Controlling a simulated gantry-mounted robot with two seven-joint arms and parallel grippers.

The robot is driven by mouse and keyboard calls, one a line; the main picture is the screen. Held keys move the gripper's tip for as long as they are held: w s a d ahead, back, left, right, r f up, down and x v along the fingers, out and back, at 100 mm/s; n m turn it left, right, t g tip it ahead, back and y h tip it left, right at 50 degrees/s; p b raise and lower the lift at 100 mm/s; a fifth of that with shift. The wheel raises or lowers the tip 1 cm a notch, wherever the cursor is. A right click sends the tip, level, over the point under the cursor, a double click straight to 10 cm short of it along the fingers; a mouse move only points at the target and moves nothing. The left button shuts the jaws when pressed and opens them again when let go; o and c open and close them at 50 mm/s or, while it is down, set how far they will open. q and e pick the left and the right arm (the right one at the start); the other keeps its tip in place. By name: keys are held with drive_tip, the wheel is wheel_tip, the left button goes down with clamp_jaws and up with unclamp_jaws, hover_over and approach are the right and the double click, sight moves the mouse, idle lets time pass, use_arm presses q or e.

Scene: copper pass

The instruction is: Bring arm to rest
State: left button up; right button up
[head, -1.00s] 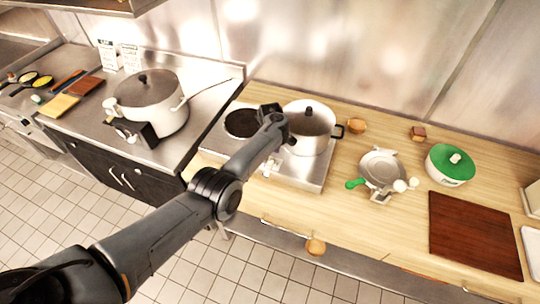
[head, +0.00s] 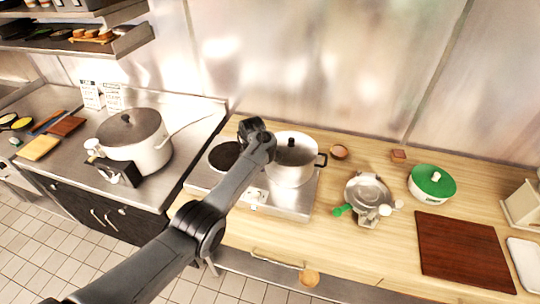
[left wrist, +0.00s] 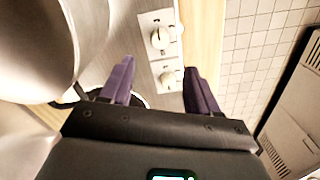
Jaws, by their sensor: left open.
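My left arm (head: 205,225) comes in from the lower left of the head view and reaches over the hot plate (head: 297,206). Its far end (head: 255,130) is just left of the lidded pot (head: 291,163). My left gripper is hidden there behind its own arm. In the left wrist view my left gripper (left wrist: 157,76) is open, with nothing between its two purple fingers. It is over the front of the hot plate, where two knobs (left wrist: 160,38) show. A pale curved surface fills the left of that view. My right gripper is not in view.
A large pot (head: 133,142) stands on the steel counter at left. Right of the hot plate are a steel pan-like item (head: 367,190), a green-lidded pot (head: 432,182) and a dark cutting board (head: 465,250). The wooden counter front (head: 240,236) is clear. A shelf (head: 80,45) hangs upper left.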

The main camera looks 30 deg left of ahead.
use_arm(q)
drive_tip(key=f, duration=0.1)
drive_tip(key=s+f+m, duration=0.1)
drive_tip(key=f, duration=0.1)
drive_tip(key=s+d+f+m, duration=0.1)
drive_tip(key=f, duration=0.1)
drive_tip(key=shift+s+y, duration=0.15)
drive_tip(key=shift+y, duration=0.15)
drive_tip(key=s+d+f+m+t, duration=0.1)
drive_tip(key=s+d+f+m, duration=0.3)
drive_tip(key=s, duration=0.3)
drive_tip(key=s+d+f+m+t, duration=0.1)
drive_tip(key=s+d+f+m, duration=0.25)
drive_tip(key=s, duration=0.25)
drive_tip(key=s+d+r+m, duration=0.2)
drive_tip(key=s+d+m, duration=0.1)
drive_tip(key=s, duration=0.4)
drive_tip(key=s+d+r+m+t, duration=0.1)
drive_tip(key=s+d+r+m, duration=0.2)
drive_tip(key=s, duration=0.4)
drive_tip(key=s+d+r+m, duration=0.2)
drive_tip(key=s+d+m, duration=0.1)
drive_tip(key=s, duration=0.5)
drive_tip(key=shift+d+r+m+t+h, duration=0.3)
drive_tip(key=shift+d+r+m+h, duration=0.05)
drive_tip(key=shift+d+h, duration=0.1)
